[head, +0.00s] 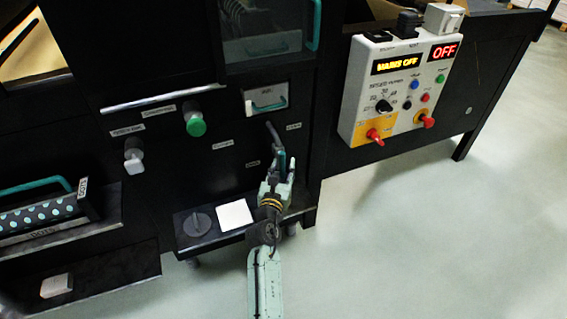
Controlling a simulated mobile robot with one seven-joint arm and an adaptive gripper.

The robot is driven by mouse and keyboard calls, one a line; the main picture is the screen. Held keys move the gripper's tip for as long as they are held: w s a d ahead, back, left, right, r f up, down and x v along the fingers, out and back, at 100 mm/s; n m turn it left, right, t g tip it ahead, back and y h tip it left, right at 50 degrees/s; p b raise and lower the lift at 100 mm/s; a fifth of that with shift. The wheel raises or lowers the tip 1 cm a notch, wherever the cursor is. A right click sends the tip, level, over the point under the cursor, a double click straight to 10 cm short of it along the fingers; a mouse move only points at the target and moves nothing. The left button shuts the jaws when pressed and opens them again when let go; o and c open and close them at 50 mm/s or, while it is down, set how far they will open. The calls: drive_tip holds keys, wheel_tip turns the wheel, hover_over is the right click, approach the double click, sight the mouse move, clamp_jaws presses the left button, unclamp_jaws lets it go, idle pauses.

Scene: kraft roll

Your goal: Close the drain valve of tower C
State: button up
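A dark grey lever (272,134) is mounted on the black front panel, near small labels I cannot read clearly. It slants down and right toward my gripper. No label naming tower C is legible, so I cannot tell whether this lever is its drain valve. My gripper (279,172) is at the lever's lower end. Its two pale green fingers stand apart, one on each side of the lever end as seen from here. I cannot tell whether they touch it.
A green knob (195,124) and a white knob (133,160) are on the panel at left. A low shelf below the lever holds a dark round knob (197,222) and a white square (234,215). A control box (398,95) reading OFF is at right. Floor at lower right is clear.

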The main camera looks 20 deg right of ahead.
drive_tip(key=shift+c, duration=0.4)
clamp_jaws()
idle(0.6)
